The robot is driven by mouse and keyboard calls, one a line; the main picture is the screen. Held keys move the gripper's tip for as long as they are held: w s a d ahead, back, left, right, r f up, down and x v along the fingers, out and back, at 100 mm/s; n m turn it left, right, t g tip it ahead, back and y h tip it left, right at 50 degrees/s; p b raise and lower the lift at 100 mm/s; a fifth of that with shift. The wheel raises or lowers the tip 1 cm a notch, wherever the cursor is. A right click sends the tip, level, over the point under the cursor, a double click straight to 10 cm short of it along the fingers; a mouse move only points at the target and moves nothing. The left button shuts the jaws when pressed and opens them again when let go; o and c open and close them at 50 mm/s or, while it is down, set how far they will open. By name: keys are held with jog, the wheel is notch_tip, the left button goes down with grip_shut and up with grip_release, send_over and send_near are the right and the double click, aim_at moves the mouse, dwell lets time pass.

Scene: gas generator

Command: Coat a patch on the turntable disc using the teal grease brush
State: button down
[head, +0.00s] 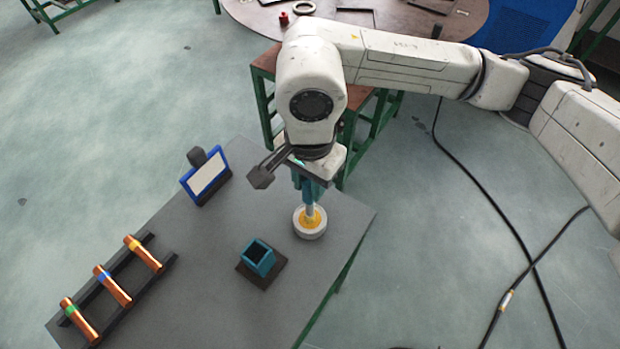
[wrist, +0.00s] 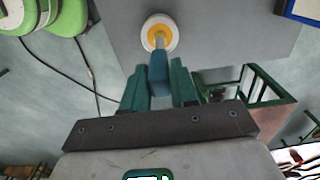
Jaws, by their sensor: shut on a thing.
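My gripper (wrist: 158,68) is shut on the teal grease brush (wrist: 158,80), which stands between its teal fingers and points down. In the head view my gripper (head: 308,185) is over the grey table, near its right corner. The brush's pale lower end reaches the yellow grease in a round white pot (head: 310,231); the pot also shows in the wrist view (wrist: 147,44). The bristles are hidden, so I cannot tell how deep they sit. A large brown round disc (head: 245,14), apparently the turntable, is at the top of the head view, partly behind my arm.
On the grey table (head: 210,300) stand an empty teal square holder (head: 258,257), a blue-framed panel (head: 206,175) and a black rack (head: 120,285) with copper rods. A green-legged brown table (head: 262,68) is behind my arm. Cables (head: 480,185) lie on the floor at right.

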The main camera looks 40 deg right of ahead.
dwell(0.3)
jog(key=shift+r+p, duration=0.9)
jog(key=shift+r, duration=2.55)
